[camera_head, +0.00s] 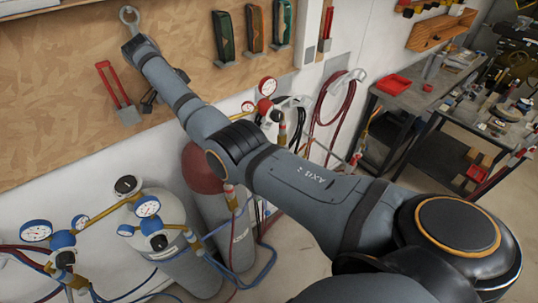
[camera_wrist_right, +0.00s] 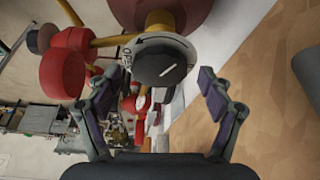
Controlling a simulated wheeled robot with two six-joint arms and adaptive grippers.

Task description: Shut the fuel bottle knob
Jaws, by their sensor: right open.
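The fuel bottle is the red-topped cylinder (camera_head: 202,172), partly hidden by my right arm in the head view. Its knob is hidden there. In the right wrist view the dark round knob (camera_wrist_right: 162,66) has a white line across its face and a pale ring with an arrow and lettering behind it. My right gripper (camera_wrist_right: 152,78) is open. Its fingers stand apart on both sides of the knob in the picture, touching nothing that I can see. I cannot tell the depth gap. In the head view the gripper is mostly hidden behind my arm. My left gripper is not in view.
Grey cylinders with blue gauge regulators (camera_head: 62,258) stand at lower left. A red regulator (camera_head: 267,88) with a gauge is behind my arm. A wooden tool board (camera_head: 60,90) lines the wall close by. Cluttered workbenches (camera_head: 480,110) stand at upper right.

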